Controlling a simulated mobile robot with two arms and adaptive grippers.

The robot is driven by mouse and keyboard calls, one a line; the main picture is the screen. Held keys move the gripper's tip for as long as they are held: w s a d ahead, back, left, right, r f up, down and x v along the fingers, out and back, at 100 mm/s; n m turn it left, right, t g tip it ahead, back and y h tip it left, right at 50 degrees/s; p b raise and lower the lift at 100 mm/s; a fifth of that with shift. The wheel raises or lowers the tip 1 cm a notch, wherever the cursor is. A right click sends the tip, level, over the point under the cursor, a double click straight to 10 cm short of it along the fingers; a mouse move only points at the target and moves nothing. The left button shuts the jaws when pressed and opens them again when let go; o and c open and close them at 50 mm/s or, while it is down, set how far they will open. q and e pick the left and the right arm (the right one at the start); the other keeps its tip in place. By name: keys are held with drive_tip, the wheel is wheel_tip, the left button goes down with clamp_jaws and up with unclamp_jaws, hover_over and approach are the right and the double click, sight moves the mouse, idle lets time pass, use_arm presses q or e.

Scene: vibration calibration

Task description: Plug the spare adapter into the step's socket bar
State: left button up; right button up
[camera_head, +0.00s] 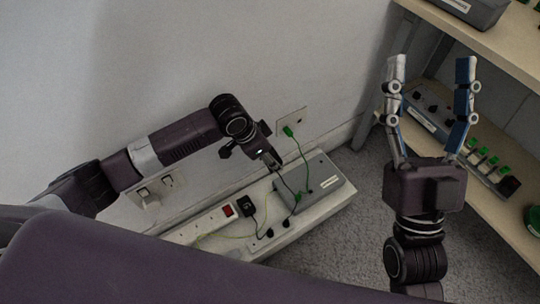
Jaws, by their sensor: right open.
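The white socket bar (205,224) with a red switch lies on the pale step (316,214) along the wall. A black adapter (246,205) sits at the bar's right end, beside the red switch; I cannot tell whether it is seated in a socket. My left gripper (271,160) hangs above the step, up and right of this adapter, apart from it. Its fingers are small and dark, so its opening is unclear. My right gripper (431,68) is open and empty, fingers pointing up the picture, in front of the shelf and away from the bar.
A grey box (322,180) stands on the step's right end, with dark cables beside it. A green plug (289,131) is at a wall plate. A wooden shelf (500,218) on the right holds green-capped vials (482,157) and a grey device (428,107). Grey carpet (345,235) lies clear between.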

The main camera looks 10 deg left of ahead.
use_arm(q)
drive_tip(key=shift+m, duration=0.4)
drive_tip(key=shift+m+p, duration=0.4)
drive_tip(key=shift+m, duration=0.1)
drive_tip(key=shift+m+g+h, duration=0.4)
drive_tip(key=shift+m, duration=0.2)
drive_tip(key=shift+m+g, duration=0.3)
drive_tip(key=shift+m, duration=1)
use_arm(e)
drive_tip(key=shift+w+a+f+g+h, duration=0.15)
drive_tip(key=shift+w+f+g+h, duration=0.35)
drive_tip(key=shift+w+f+g, duration=0.7)
drive_tip(key=shift+w+f, duration=0.15)
drive_tip(key=shift+f, duration=0.05)
drive_tip(key=shift+t, duration=0.3)
